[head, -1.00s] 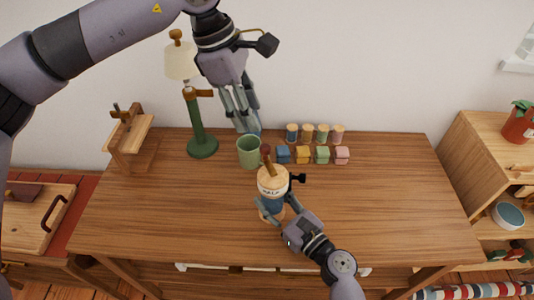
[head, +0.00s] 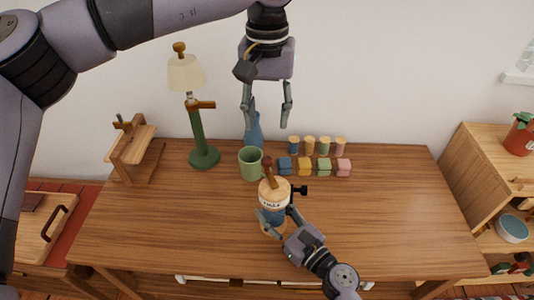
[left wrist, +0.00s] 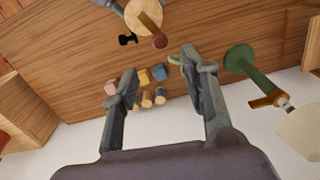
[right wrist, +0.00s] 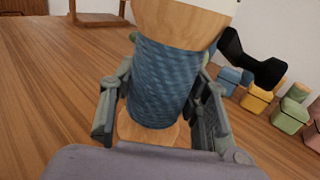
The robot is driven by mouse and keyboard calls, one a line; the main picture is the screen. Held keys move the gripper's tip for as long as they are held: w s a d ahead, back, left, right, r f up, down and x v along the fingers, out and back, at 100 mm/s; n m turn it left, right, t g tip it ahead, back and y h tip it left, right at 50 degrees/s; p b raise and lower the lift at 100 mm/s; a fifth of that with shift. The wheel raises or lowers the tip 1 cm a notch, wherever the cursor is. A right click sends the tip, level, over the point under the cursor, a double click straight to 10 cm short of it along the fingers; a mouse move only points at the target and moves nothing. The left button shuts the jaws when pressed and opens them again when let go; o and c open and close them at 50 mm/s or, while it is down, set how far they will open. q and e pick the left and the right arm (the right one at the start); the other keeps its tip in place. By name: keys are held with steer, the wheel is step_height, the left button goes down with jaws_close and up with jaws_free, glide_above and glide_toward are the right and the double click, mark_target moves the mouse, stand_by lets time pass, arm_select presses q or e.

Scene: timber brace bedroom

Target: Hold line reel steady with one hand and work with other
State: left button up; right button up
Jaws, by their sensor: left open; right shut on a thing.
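The line reel (head: 273,193) stands upright on the wooden desk, with a pale wooden top, a brown handle, a black side knob and a body wound with blue line. My right gripper (head: 275,220) is shut around the blue wound body (right wrist: 163,80), one finger on each side in the right wrist view. My left gripper (head: 266,112) is open and empty, held above the back of the desk with its fingers pointing down. In the left wrist view its fingers (left wrist: 158,92) are spread wide, with the reel's top (left wrist: 143,17) beyond them.
A green mug (head: 251,163) and a blue vase (head: 254,130) stand behind the reel. Several coloured blocks (head: 305,166) and small spools (head: 309,146) line up right of them. A lamp (head: 198,135) and wooden stand (head: 135,150) are at left. The desk's right side (head: 390,215) is clear.

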mark_target(267, 159)
arm_select(q)
step_height(267, 159, down, 11)
steer(key=shift+f, duration=0.1)
stand_by(0.3)
jaws_close()
stand_by(0.5)
